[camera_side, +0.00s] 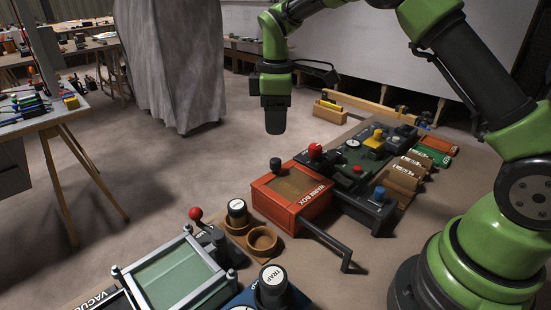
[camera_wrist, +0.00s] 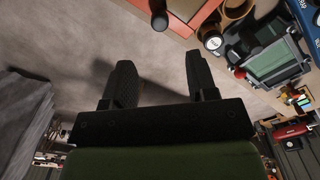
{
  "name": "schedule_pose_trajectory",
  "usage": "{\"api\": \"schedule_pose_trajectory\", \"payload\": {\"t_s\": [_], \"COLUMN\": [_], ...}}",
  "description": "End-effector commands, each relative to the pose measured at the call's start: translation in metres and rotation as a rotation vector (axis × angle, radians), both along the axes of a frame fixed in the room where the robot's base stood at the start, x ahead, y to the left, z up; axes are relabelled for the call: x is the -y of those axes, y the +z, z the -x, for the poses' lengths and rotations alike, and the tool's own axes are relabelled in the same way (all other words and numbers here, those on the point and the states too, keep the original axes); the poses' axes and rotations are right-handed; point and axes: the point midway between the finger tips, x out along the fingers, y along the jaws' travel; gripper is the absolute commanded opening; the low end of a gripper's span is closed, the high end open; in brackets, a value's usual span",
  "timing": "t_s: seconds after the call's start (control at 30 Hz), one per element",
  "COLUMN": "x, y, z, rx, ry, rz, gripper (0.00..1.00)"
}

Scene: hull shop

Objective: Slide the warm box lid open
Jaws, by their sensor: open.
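A dark bent handle (camera_side: 330,243) sticks out in front of the box. A green panel with a red button (camera_side: 315,151) stands behind right.

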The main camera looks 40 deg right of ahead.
Motion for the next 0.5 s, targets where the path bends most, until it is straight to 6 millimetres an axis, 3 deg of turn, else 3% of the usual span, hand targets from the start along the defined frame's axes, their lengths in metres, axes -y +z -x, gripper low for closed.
{"api": "schedule_pose_trajectory", "payload": {"t_s": [0.17,0.5], "x": [0.001,0.0], "y": [-0.019,-0.08], "z": [0.0,0.0], "rx": [-0.008,-0.007], "ry": [0.009,0.005], "rz": [0.001,0.001], "gripper": [0.53,0.53]}}
